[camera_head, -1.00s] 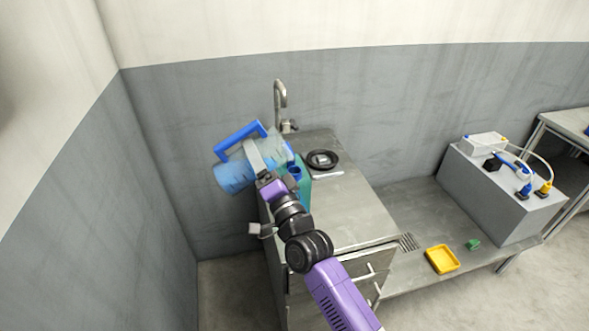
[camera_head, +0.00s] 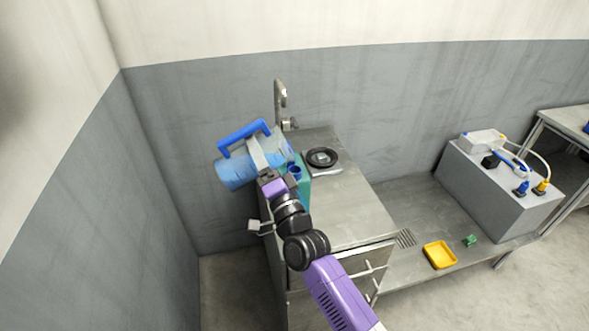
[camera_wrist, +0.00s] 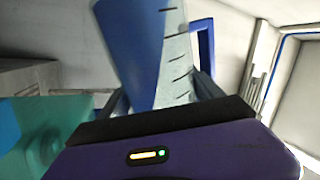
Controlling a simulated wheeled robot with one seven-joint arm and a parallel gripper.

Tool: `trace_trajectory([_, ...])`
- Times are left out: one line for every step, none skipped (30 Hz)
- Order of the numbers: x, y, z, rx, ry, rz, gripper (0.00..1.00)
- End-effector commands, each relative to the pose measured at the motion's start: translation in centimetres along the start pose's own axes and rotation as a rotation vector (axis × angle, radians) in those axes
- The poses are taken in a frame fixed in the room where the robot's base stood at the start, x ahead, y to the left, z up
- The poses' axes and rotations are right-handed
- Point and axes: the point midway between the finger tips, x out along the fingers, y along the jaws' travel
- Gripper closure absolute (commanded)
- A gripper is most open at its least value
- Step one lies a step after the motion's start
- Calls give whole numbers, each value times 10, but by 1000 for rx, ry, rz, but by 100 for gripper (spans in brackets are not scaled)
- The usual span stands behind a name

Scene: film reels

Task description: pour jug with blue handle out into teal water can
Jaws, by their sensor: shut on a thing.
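The jug (camera_head: 235,171) is clear with a blue handle (camera_head: 243,134) and blue contents. It is tipped far over on its side, handle up, above the left end of the steel counter. My gripper (camera_head: 262,160) is shut on the jug; the wrist view shows the jug's marked wall (camera_wrist: 175,60) between the fingers. The teal water can (camera_head: 303,188) stands upright on the counter, just right of and below the jug, partly behind my wrist. Its teal body also shows in the wrist view (camera_wrist: 45,135). Whether liquid is flowing cannot be seen.
A faucet (camera_head: 281,100) rises behind the jug. A black reel (camera_head: 322,158) on a scale lies right of the can. A yellow tray (camera_head: 440,255) and a green block (camera_head: 470,241) lie on the lower bench beside a grey box (camera_head: 497,195). The counter's middle is clear.

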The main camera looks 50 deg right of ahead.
Motion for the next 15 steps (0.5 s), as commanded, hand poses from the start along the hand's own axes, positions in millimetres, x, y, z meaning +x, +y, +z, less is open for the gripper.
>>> trace_trajectory([1, -3, -1, 5, 3, -3, 85])
trace_trajectory([1, -3, -2, 9, 5, -3, 85])
trace_trajectory([2, -4, -2, 15, 7, -3, 85])
trace_trajectory([2, -4, -2, 19, 8, -3, 85])
trace_trajectory([2, -5, -3, 24, 10, -2, 85])
trace_trajectory([2, -5, -3, 31, 12, -2, 85])
trace_trajectory([2, -5, -3, 35, 14, -2, 85])
trace_trajectory([2, -6, -4, 40, 16, -2, 85])
trace_trajectory([2, -6, -4, 47, 20, -2, 85])
trace_trajectory([3, -6, -5, 52, 22, -2, 85])
trace_trajectory([3, -7, -5, 58, 24, -2, 85])
trace_trajectory([3, -7, -5, 64, 27, -2, 85])
trace_trajectory([3, -7, -6, 69, 28, -2, 85])
trace_trajectory([3, -7, -6, 72, 30, -2, 85])
trace_trajectory([3, -7, -6, 76, 32, -2, 85])
